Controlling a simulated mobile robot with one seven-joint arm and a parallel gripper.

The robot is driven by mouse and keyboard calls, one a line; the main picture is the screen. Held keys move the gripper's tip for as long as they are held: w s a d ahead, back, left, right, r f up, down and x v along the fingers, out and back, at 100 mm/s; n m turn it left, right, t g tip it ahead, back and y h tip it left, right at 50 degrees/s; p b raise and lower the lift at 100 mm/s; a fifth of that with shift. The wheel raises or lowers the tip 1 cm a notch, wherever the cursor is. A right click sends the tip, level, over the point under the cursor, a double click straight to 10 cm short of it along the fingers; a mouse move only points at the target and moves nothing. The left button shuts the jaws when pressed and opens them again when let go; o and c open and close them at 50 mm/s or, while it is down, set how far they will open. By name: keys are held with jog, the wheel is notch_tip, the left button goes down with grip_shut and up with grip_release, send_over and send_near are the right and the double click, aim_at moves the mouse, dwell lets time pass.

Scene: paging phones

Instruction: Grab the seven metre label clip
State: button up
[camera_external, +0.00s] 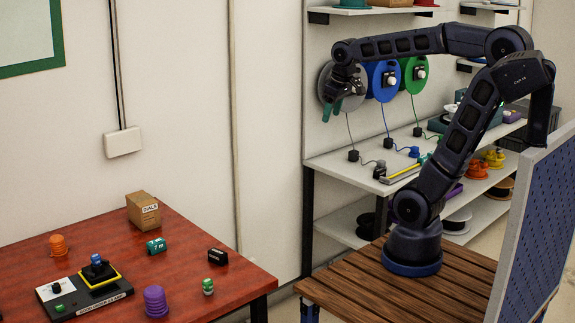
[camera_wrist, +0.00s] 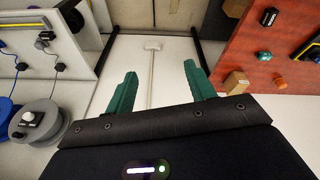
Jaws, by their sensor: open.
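The green label clip (camera_external: 156,246), which appears to read "7 m", lies on the red table in front of a cardboard box. A small green piece, likely the same clip, shows in the wrist view (camera_wrist: 264,56) at the upper right. My gripper (camera_external: 330,110) is raised high near the wall reels, well above and to the right of the table. Its two green fingers (camera_wrist: 160,82) are spread apart in the wrist view, with nothing between them. The clip is well away from them.
The red table (camera_external: 190,222) also holds a box marked "DIALS" (camera_external: 143,211), a black clip (camera_external: 217,256), an orange stack (camera_external: 58,245), a purple stack (camera_external: 155,301), a small green stack (camera_external: 208,286) and a device board (camera_external: 84,297). Reels (camera_external: 381,80) hang above a white shelf (camera_external: 330,161).

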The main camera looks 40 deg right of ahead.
jog(key=w+a+n+g, duration=0.2)
jog(key=w+a+n, duration=0.3)
jog(key=w+a, duration=0.85)
jog(key=n+g+h, duration=0.1)
jog(key=n+h, duration=0.4)
jog(key=n, duration=0.6)
send_over(157, 241)
jog(key=a, duration=0.4)
notch_tip(157, 241, down, 29)
jog(key=shift+x, duration=5.05)
jog(key=shift+s+a, duration=0.1)
jog(key=shift+a, duration=0.05)
jog(key=c, duration=1)
jog(key=shift+c, duration=0.2)
